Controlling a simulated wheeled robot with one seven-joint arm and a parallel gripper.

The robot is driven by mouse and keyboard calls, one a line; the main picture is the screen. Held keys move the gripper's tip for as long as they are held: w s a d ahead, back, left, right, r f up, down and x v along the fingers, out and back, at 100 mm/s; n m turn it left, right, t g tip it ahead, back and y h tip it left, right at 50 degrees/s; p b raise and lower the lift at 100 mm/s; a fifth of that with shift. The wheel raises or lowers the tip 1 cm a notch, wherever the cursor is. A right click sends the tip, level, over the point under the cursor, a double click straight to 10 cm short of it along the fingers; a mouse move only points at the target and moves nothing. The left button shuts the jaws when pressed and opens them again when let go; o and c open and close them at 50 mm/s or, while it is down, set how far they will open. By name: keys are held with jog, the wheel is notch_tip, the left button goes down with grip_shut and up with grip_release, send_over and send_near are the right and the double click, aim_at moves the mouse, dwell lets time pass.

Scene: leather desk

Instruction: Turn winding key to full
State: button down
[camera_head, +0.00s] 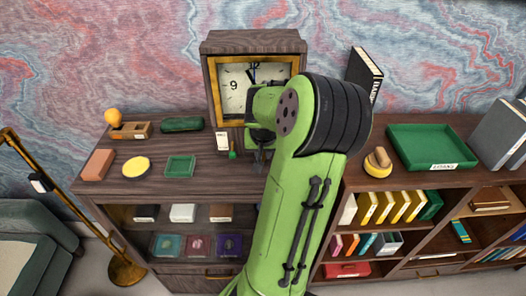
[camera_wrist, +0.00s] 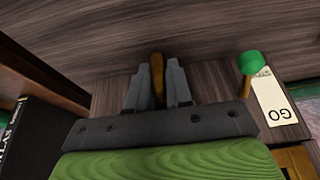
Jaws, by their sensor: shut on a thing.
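The clock (camera_head: 240,88) has a wooden case, a brass-coloured frame and a pale dial. It stands at the back of the desk, with my arm covering the right part of its face. The winding key (camera_wrist: 158,82) is a narrow brass-coloured piece in the wrist view. My gripper (camera_wrist: 157,67) is shut on it, one grey finger on each side. In the head view my gripper (camera_head: 259,160) is at the front of the clock below the dial, and the key is hidden there. How far the key is turned cannot be told.
A green-knobbed lever (camera_wrist: 250,65) and a white GO tag (camera_wrist: 272,98) are close beside my gripper. A green tray (camera_head: 180,166), yellow dish (camera_head: 136,167) and brick-coloured block (camera_head: 98,164) lie left. A wooden-handled stamp (camera_head: 377,160) and LOANS tray (camera_head: 432,147) are right.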

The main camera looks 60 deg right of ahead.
jog(key=t+p, duration=0.1)
jog(key=t+y+p, duration=0.1)
jog(key=shift+s+m+t, duration=0.2)
jog(key=shift+m+t, duration=0.2)
jog(key=t+y+p, duration=0.1)
jog(key=t+p, duration=0.1)
jog(key=t, duration=0.1)
jog(key=shift+s+d+f+m+y, duration=0.1)
jog(key=shift+d+m+y, duration=0.05)
jog(key=shift+m+y, duration=0.25)
jog(key=t+y, duration=0.1)
jog(key=t, duration=0.2)
jog(key=shift+f+m+p, duration=0.15)
jog(key=shift+m+p, duration=0.15)
jog(key=shift+m, duration=0.1)
jog(key=shift+s+f+m+t+y, duration=0.1)
jog(key=shift+m+t+y, duration=0.35)
jog(key=shift+t, duration=1.05)
jog(key=c, duration=1.1)
grip_release()
